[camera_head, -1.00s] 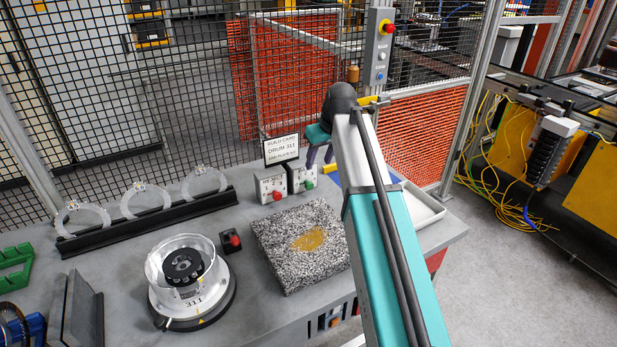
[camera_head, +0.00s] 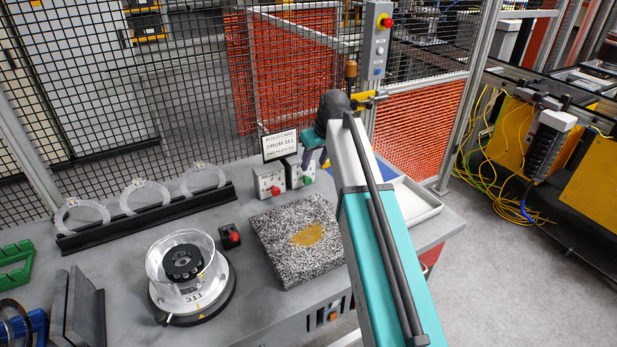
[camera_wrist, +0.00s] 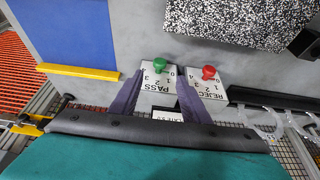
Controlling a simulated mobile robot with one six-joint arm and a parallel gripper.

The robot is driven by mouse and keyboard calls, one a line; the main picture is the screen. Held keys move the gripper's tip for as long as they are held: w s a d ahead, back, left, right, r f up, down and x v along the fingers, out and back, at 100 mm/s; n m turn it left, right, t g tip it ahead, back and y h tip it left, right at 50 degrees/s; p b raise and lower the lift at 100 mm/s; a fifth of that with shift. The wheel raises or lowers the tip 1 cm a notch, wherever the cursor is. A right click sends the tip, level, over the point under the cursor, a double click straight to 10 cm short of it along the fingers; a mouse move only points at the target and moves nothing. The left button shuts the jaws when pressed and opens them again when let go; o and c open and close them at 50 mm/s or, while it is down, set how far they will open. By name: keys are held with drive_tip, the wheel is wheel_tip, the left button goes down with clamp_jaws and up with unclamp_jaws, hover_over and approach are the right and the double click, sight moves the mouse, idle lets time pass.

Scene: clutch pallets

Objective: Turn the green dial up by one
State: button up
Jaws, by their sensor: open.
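The green dial (camera_wrist: 160,64) sits on a small white box marked PASS (camera_wrist: 158,79), with numbers around the dial; its pointer is too small to read. In the head view the green dial (camera_head: 307,180) is on the right-hand box of a pair, beside the build card. My gripper (camera_wrist: 161,75) is open, its two purple fingers spread on either side of the PASS box in the wrist picture. The dial lies between and just beyond their tips, with no contact visible. In the head view my gripper (camera_head: 313,157) is just above the PASS box, partly hiding it.
The red dial (camera_wrist: 208,72) on the REJECT box stands close beside the PASS box. The build card (camera_head: 280,146) stands behind the boxes. A speckled block (camera_head: 275,262), a drum fixture (camera_head: 222,272) and a ring rack (camera_head: 150,222) share the bench. Mesh fencing stands behind.

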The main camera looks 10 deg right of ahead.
sight(308, 179)
drive_tip(key=shift+p+x, duration=1.35)
drive_tip(key=shift+x, duration=3.75)
drive_tip(key=c, duration=1)
drive_tip(key=shift+a, duration=0.2)
drive_tip(key=shift+d, duration=0.1)
